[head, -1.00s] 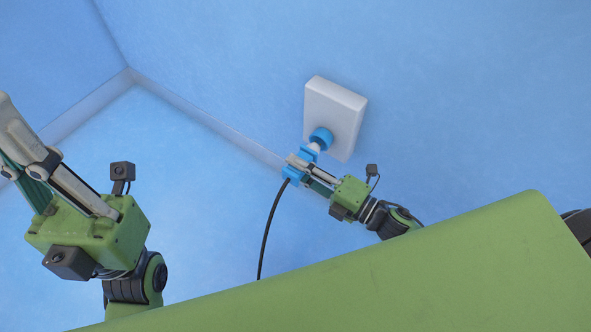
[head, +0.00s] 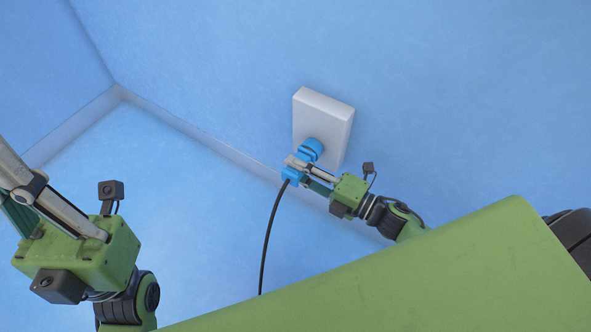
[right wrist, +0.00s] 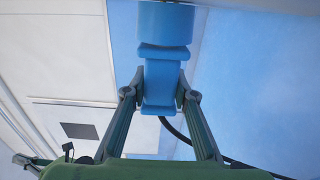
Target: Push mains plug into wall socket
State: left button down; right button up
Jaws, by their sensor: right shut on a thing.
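The white wall box (head: 322,112) carries a round blue socket (head: 312,146) on its face. My right gripper (head: 294,167) is shut on the blue mains plug (head: 290,174) just below the socket. In the right wrist view the plug (right wrist: 161,85) sits between both fingers (right wrist: 160,97), lined up under the socket (right wrist: 165,22). Its wide front end meets the socket's edge, with no clear gap. Contact inside the socket is hidden. My left gripper (head: 18,190) is at the left edge, away from the plug; its fingertips are cut off by the frame.
A black cable (head: 267,235) hangs down from the plug. A green surface (head: 420,275) fills the lower right of the head view. The blue wall (head: 450,90) around the box is clear.

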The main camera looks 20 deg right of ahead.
jog(key=shift+w+d, duration=0.1)
dwell(0.7)
jog(key=o, duration=1.2)
jog(key=shift+s+d, duration=0.2)
jog(key=shift+s, duration=0.05)
jog(key=v, duration=1.1)
jog(key=shift+s+d, duration=0.15)
